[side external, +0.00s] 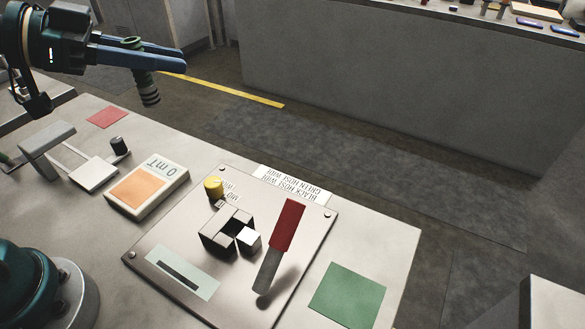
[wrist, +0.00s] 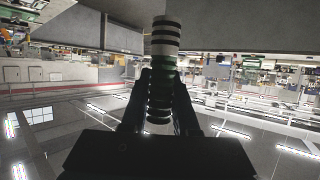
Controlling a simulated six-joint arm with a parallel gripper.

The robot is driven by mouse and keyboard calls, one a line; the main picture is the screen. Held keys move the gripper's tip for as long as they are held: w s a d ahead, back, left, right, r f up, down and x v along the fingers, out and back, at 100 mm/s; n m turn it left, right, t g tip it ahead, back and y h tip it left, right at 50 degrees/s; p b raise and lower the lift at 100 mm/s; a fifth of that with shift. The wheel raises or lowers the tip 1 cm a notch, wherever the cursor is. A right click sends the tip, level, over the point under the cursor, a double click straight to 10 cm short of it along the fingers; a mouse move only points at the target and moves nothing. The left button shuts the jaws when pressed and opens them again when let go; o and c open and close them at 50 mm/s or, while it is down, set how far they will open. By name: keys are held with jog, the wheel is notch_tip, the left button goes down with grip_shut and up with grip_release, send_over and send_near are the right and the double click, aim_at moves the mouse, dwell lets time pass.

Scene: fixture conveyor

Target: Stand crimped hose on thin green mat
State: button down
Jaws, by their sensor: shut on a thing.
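My gripper (side external: 137,58) is at the upper left in the side view, raised above the bench and shut on the crimped hose (side external: 149,94). The hose is a short ribbed piece with a green upper part and a black and white banded lower end. It hangs close to upright, slightly tilted, touching nothing below. In the wrist view the hose (wrist: 163,50) stands between my fingers (wrist: 161,100), with its banded end away from the palm. The thin green mat (side external: 347,294) lies flat and bare at the bench's front right, far from my gripper.
A metal plate (side external: 188,235) carries a dark block fixture (side external: 222,226), a yellow knob (side external: 213,187) and a raised red-handled lever (side external: 287,225). A meter (side external: 147,190) stands left of it. A red mat (side external: 106,117) lies at the far left. The bench around the green mat is clear.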

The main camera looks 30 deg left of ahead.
jog(key=a+r+n+t+y, duration=0.2)
jog(key=a+n+y, duration=0.2)
jog(key=m+g+h, duration=0.2)
jog(key=m+h, duration=0.2)
send_over(365, 290)
notch_tip(365, 290, down, 15)
jog(key=shift+f, duration=0.1)
jog(key=shift+f, duration=0.1)
jog(key=shift+f, duration=3.3)
